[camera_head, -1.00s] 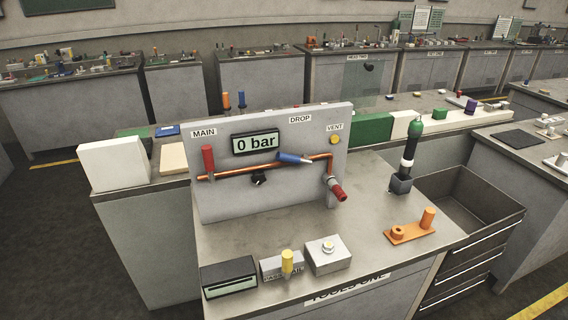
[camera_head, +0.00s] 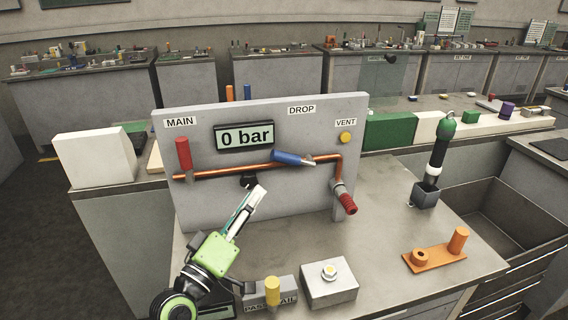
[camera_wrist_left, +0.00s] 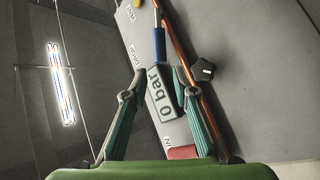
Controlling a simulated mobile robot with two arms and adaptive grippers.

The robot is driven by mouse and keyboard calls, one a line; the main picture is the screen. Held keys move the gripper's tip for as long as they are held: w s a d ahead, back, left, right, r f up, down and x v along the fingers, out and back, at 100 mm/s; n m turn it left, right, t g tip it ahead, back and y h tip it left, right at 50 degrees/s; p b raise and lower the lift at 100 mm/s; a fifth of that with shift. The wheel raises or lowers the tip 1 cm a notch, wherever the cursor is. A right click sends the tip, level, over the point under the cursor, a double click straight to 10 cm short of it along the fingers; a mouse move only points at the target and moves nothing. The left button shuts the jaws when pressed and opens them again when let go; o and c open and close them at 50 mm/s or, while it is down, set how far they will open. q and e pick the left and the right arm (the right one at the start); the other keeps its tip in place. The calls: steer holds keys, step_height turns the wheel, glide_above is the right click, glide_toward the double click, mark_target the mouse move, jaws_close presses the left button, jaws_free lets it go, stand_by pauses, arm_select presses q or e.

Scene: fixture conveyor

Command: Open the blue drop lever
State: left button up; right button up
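The blue drop lever (camera_head: 293,158) sits on the copper pipe of the grey panel (camera_head: 200,210), under the DROP label (camera_head: 301,110). It lies nearly along the pipe, tilted slightly down to the right. My left gripper (camera_head: 258,192) is in front of the panel, below and left of the lever, apart from it, near the black knob (camera_head: 248,181). In the left wrist view my left gripper (camera_wrist_left: 159,76) has its fingers spread and empty. There the blue lever (camera_wrist_left: 159,45) shows beyond and between the fingertips. My right gripper is not in view.
The red main lever (camera_head: 184,153) stands upright at the left. The display (camera_head: 244,137) reads 0 bar. A red vent nozzle (camera_head: 347,203) sticks out at the right. A grey box (camera_head: 329,287) and an orange fixture (camera_head: 435,258) stand on the bench, with clear surface between.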

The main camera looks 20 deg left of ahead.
mark_target(280, 161)
arm_select(q)
steer(key=p+x, duration=0.2)
steer(key=x, duration=1)
steer(key=shift+d+r+p, duration=0.1)
steer(key=shift+d+p, duration=0.05)
steer(key=shift+p, duration=0.25)
steer(key=shift+w, duration=0.45)
jaws_close()
steer(key=shift+r, duration=0.1)
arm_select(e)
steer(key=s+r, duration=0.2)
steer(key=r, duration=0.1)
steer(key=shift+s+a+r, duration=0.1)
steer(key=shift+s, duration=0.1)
